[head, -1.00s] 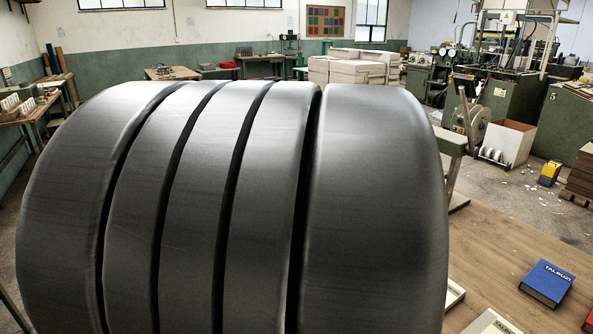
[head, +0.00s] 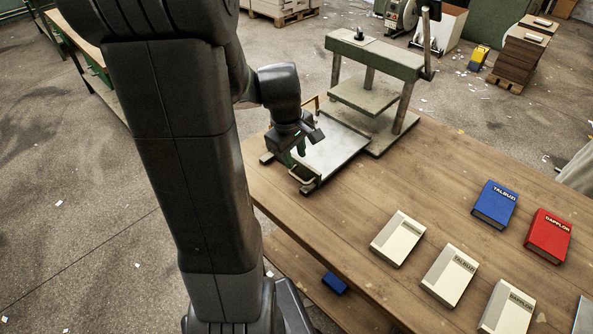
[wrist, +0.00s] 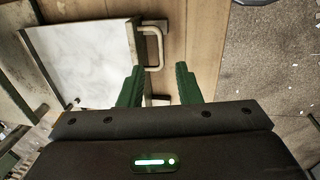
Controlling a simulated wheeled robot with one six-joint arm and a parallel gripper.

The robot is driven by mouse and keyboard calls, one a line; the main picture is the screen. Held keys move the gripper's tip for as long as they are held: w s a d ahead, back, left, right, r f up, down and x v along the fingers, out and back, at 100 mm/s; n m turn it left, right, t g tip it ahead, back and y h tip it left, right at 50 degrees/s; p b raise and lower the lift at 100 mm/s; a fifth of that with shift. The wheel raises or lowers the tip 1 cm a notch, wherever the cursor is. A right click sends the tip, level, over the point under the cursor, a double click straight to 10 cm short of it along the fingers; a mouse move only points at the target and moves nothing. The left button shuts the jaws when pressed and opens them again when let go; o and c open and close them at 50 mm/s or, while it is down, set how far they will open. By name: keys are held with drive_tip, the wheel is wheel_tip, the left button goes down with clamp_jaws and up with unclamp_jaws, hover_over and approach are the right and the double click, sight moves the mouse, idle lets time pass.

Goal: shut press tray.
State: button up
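The green press (head: 375,58) stands on the far part of the wooden table. Its tray (head: 337,152) is slid out toward the front, with a flat grey-white top. The tray also shows at upper left in the wrist view (wrist: 80,62). A pale U-shaped handle (wrist: 157,46) sticks out from the tray's edge. My gripper (wrist: 159,72) is open and empty, with its green fingers apart. The handle lies just past the fingertips, nearer the left finger; I cannot tell whether it touches. In the head view my gripper (head: 297,160) is low at the tray's front left, partly hidden by my wrist.
Several pale boxes, one of them (head: 398,238), lie on the front of the table. A blue book (head: 495,205) and a red book (head: 548,237) lie at right. A blue item (head: 335,283) sits below the table top. The wood between press and boxes is clear.

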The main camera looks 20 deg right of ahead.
sight(299, 179)
drive_tip(key=f, duration=0.2)
drive_tip(key=d+f, duration=0.1)
drive_tip(key=f, duration=0.5)
drive_tip(key=shift+w+d+f, duration=0.15)
drive_tip(key=shift+w, duration=0.15)
clamp_jaws()
